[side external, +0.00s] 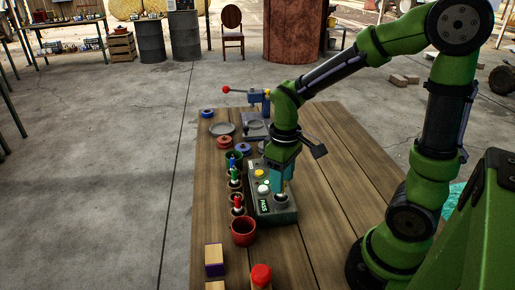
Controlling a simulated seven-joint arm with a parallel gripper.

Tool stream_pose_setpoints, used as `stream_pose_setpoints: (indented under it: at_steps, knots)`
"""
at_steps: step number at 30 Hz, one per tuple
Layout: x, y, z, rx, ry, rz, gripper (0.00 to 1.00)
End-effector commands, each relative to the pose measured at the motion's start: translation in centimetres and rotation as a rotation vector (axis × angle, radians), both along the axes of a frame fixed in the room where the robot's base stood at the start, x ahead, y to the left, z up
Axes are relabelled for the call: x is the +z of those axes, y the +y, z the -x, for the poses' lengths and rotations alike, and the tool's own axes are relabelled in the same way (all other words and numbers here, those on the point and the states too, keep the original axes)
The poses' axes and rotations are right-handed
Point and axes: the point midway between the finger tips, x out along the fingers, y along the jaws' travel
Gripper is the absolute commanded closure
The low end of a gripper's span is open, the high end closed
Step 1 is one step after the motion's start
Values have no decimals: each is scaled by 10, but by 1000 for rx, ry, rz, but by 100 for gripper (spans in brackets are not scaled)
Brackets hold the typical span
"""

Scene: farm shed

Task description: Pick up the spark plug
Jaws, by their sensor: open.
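A small thin yellowish piece shows between the fingers, too small to name for sure. I cannot make out the spark plug with certainty; it may be at the fitting, partly hidden by the gripper. The box top also carries a yellow button (259,174) and a pale round button (263,189).
Left of the box stand small holders with blue (232,163), green (235,175) and red-topped (238,203) pieces. A red cup (243,231) stands in front, with blocks at the near edge. A grey plate (222,129) and a blue press with a red-knobbed lever (259,98) are behind.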

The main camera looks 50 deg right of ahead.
Motion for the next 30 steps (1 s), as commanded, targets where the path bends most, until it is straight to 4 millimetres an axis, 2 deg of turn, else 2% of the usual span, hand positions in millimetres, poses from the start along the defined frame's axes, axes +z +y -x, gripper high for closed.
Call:
stream_pose_setpoints:
  at_steps: [1, 5, 13, 22, 30]
  knots:
    - [-9, 0, 1, -1, 5, -1, 53]
    - [-22, 0, 0, -1, 3, -1, 53]
    - [-25, 0, 0, -1, -1, 0, 53]
    - [-25, 0, 0, -1, -1, 0, 99]
    - [-24, 0, 0, -1, -2, 0, 100]
